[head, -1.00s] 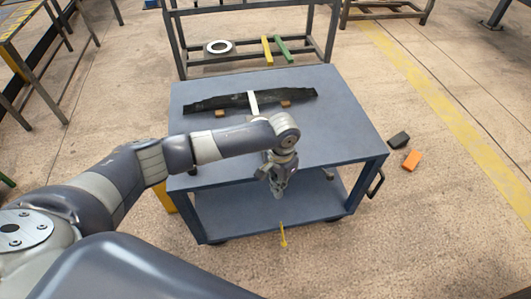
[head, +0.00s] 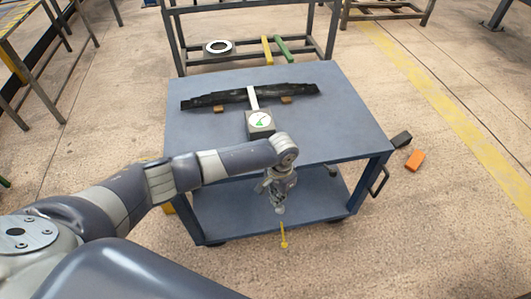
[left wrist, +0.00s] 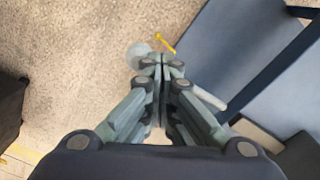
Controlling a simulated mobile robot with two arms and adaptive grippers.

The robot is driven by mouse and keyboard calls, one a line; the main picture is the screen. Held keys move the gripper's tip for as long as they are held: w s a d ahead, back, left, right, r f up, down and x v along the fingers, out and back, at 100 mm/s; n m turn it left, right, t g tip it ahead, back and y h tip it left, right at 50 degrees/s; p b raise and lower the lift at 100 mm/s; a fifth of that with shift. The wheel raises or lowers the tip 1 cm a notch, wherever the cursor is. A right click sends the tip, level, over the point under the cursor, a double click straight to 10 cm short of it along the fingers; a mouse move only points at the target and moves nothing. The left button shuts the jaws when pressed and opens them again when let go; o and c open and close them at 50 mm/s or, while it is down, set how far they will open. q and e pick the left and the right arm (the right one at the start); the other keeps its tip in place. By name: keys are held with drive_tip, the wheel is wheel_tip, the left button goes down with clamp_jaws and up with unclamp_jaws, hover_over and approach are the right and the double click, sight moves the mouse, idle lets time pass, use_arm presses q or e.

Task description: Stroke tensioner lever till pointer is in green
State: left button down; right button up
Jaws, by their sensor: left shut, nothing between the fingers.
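A grey tensioner box with a white round dial (head: 260,121) stands on the blue cart top. A green mark shows on the dial; the pointer is too small to read. A white strap (head: 253,98) runs from it over a dark leaf spring (head: 220,98). A thin yellow lever end with a knob (head: 284,244) shows below the cart's front edge; a yellow piece also shows in the left wrist view (left wrist: 166,44). My left gripper (head: 280,208) is shut and empty just above the lever's visible end. Contact cannot be told. My right gripper is out of view.
The blue cart (head: 345,125) has a lower shelf and a side handle (head: 378,180). An orange block (head: 415,160) and a black block (head: 401,139) lie on the floor at right. A dark rack (head: 250,55) stands behind. The floor in front is clear.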

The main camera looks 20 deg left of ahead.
use_arm(q)
wheel_tip(320, 180, down, 9)
drive_tip(key=b, duration=0.5)
wheel_tip(320, 180, up, 19)
drive_tip(key=p, duration=2)
drive_tip(key=shift+r, duration=0.15)
wheel_tip(320, 180, down, 8)
drive_tip(key=b, duration=0.6)
drive_tip(key=shift+a, duration=0.1)
wheel_tip(320, 180, down, 11)
drive_tip(key=b, duration=0.9)
wheel_tip(320, 180, up, 19)
drive_tip(key=p, duration=1.9)
